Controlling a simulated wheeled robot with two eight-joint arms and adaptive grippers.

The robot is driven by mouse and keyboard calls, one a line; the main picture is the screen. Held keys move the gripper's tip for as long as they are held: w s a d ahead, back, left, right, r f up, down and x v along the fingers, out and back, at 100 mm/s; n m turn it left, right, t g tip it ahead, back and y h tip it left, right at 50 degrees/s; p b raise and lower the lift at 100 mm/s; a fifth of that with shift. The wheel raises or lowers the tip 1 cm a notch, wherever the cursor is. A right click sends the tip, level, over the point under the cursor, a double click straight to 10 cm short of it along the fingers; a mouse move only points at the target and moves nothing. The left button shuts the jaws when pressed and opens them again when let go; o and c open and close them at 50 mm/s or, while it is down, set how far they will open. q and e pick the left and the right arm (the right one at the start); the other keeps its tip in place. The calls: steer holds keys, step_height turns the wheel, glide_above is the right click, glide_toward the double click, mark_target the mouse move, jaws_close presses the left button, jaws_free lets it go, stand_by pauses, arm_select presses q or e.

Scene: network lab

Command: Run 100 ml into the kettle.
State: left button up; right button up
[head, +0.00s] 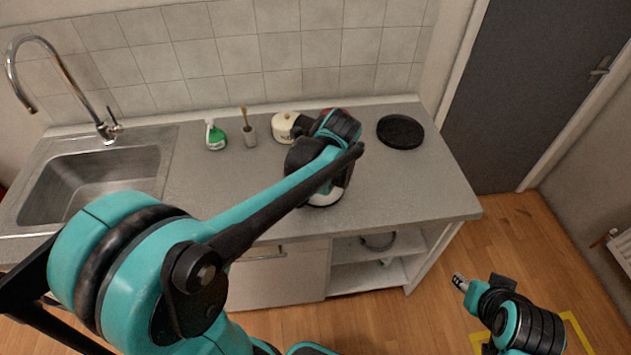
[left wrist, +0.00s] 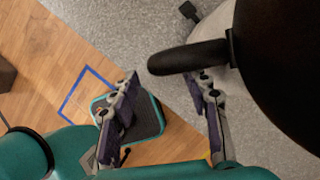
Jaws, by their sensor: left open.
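The kettle (head: 325,198) stands on the counter, a pale body with black parts, mostly hidden behind my left arm in the head view. In the left wrist view, a dark rounded mass fills the right side, with a black handle (left wrist: 190,58) sticking out to the left over a pale body. My left gripper (left wrist: 168,82) is open, its fingers apart and the handle's end close to the fingertips; I cannot tell if they touch. A tap (head: 60,75) arches over the empty steel sink (head: 95,182). My right gripper (head: 460,283) is low at the right, clear of the counter; its opening is unclear.
A green bottle (head: 216,138), a cup with a brush (head: 249,135) and a cream pot (head: 284,126) stand along the back wall. A round black plate (head: 400,131) lies at the right. The counter between sink and kettle is mostly clear.

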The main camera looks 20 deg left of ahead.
arm_select(q)
steer(key=b+x, duration=0.1)
steer(key=x, duration=0.4)
steer(key=shift+a+f+b, duration=0.15)
steer(key=shift+f+b, duration=0.1)
steer(key=shift+b, duration=0.1)
steer(key=shift+r, duration=0.1)
